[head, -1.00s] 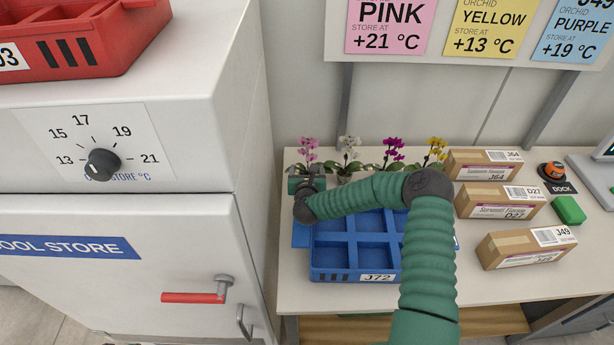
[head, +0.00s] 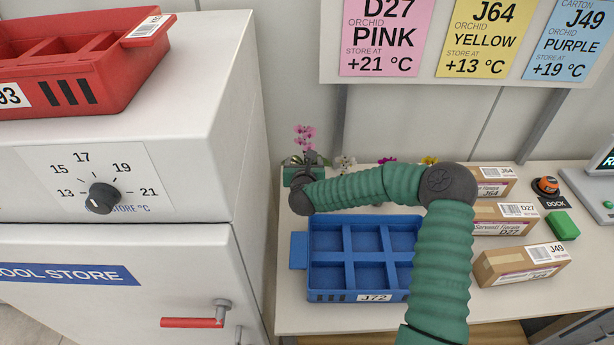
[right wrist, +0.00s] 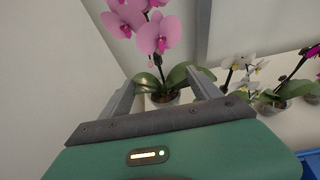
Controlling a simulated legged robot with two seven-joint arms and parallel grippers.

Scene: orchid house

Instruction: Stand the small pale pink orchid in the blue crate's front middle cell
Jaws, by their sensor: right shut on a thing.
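The pale pink orchid (head: 305,138) stands upright above my right gripper (head: 303,168) at the back left of the bench. In the right wrist view, the pink orchid (right wrist: 155,35) rises between the two fingers of my right gripper (right wrist: 162,88), which is shut on its small pot. The orchid is held higher than the other orchids. The blue crate (head: 328,296), labelled J72, sits on the bench in front of my right forearm. Its visible cells, including the front middle one, are empty. My left gripper is out of view.
White (head: 344,162), purple (head: 387,160) and yellow (head: 429,160) orchids stand behind my right arm, partly hidden. Cartons (head: 522,265) and a green block (head: 562,225) are to the right. The cool store (head: 228,120), with a red crate (head: 110,75) on top, borders the left.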

